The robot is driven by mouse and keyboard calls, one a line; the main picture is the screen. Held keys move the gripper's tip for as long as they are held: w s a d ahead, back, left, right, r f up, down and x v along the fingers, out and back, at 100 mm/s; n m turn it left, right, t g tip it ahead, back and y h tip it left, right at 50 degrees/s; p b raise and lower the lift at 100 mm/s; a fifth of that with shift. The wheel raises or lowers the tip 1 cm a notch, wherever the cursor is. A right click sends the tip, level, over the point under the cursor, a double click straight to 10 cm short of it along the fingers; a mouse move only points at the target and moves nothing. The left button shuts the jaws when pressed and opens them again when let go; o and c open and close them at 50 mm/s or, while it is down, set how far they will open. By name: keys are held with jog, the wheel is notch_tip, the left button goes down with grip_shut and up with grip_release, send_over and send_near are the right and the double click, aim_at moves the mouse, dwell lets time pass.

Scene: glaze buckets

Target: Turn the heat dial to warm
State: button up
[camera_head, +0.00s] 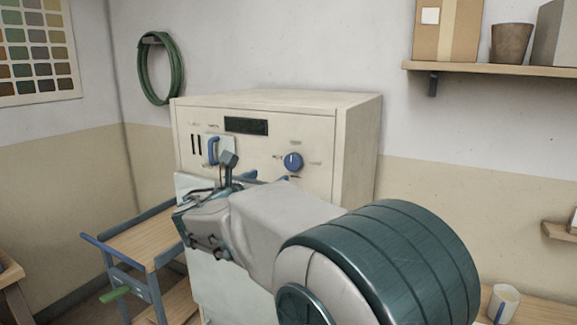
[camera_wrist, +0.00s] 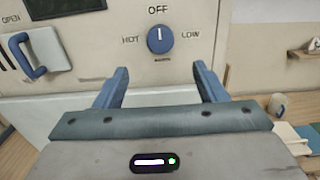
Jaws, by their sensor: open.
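The heat dial is a round blue knob on the pale front of a cabinet, seen in the head view (camera_head: 292,162) and the wrist view (camera_wrist: 160,40). Its white mark points straight up at OFF. HOT is printed to its left and LOW to its right; a small label below it is too small to read. My gripper (camera_wrist: 160,70) is open and empty, its two blue fingers apart, facing the panel just below the dial. The dial appears centred between them, and neither finger appears to touch it. In the head view my arm hides most of the gripper.
The cabinet (camera_head: 350,140) has a blue handle (camera_head: 213,150) left of the dial, near the OPEN label, and a dark display (camera_head: 246,126) above. A wooden-topped cart (camera_head: 140,240) stands at left. A shelf (camera_head: 490,69) hangs at right. The space directly before the dial is clear.

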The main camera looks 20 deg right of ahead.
aim_at(291, 163)
jog(key=p+x, duration=0.1)
jog(key=x, duration=1)
jog(key=shift+w+d+p, duration=0.2)
jog(key=shift+d+p, duration=0.05)
jog(key=shift+p, duration=0.05)
jog(key=c, duration=1)
